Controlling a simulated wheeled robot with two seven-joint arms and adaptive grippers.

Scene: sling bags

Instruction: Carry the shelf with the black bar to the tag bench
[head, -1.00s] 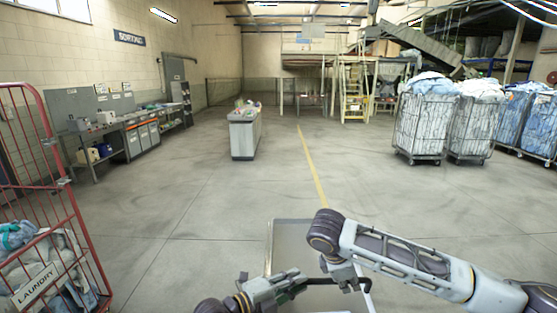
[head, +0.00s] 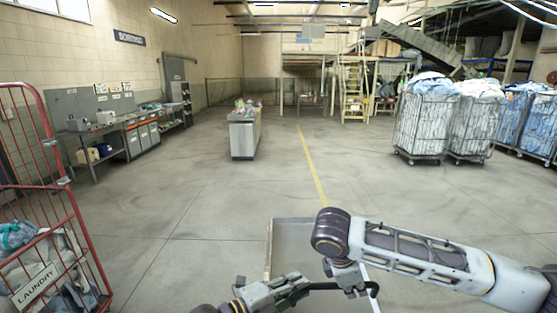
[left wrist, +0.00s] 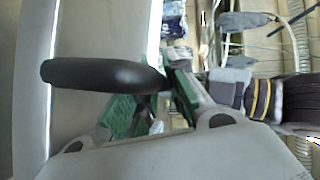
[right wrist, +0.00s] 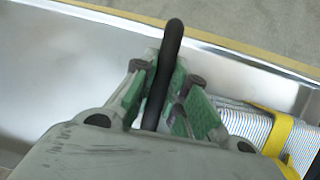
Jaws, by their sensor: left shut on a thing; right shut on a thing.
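The shelf (head: 293,236) is a grey metal tray-like piece low in front of me. Its black bar (head: 328,286) runs across its near side. My left gripper (head: 302,285) is shut on the bar's left part, and in the left wrist view the bar (left wrist: 100,74) crosses its green-padded fingers. My right gripper (head: 352,285) is shut on the bar's right part, and in the right wrist view the bar (right wrist: 170,60) passes between its fingers. A long workbench (head: 110,132) stands along the left wall. I cannot tell if it is the tag bench.
A red laundry cage (head: 75,225) stands close at the left. A counter with items on top (head: 244,138) stands ahead. Full wire carts (head: 425,125) stand at the right. The floor between is open. Striped cloth with a yellow strap (right wrist: 285,130) shows by my right gripper.

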